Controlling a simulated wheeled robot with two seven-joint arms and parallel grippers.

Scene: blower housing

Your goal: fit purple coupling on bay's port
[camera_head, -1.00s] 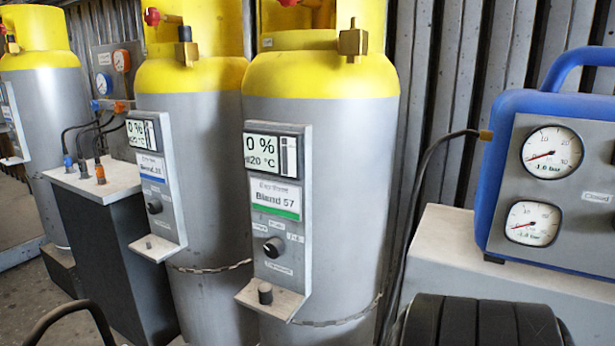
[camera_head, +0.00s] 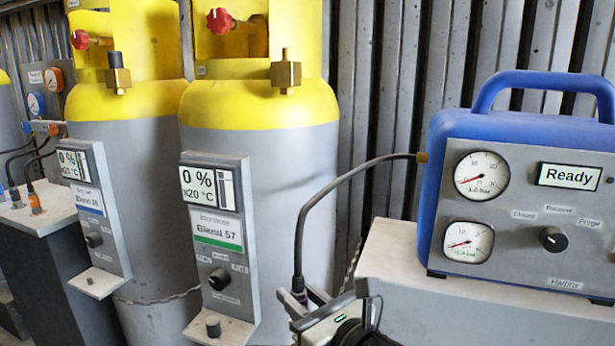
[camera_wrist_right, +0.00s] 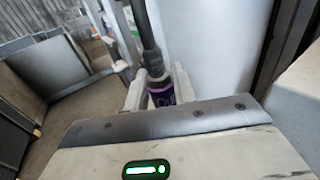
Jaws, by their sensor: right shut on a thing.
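The purple coupling (camera_head: 299,296) is on the lower end of a black hose (camera_head: 318,197), mostly hidden by the fingers in the head view. My right gripper (camera_head: 305,304) is shut on it, in front of the right cylinder's lower right side. In the right wrist view the coupling (camera_wrist_right: 161,92) stands between the fingers, hose upward. Left of the gripper, apart from it, a dark stub (camera_head: 213,325) stands on the small shelf of the "Blend 57" panel (camera_head: 212,235). A similar stub (camera_head: 90,281) is on the left panel's shelf. My left gripper is out of view.
The hose runs from the blue machine (camera_head: 520,200), showing "Ready", on a pale block (camera_head: 390,262). Grey-and-yellow cylinders (camera_head: 262,165) with brass valves (camera_head: 286,74) stand behind the panels. A chain (camera_head: 160,298) crosses low. Another stand (camera_head: 35,220) with hoses is at left.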

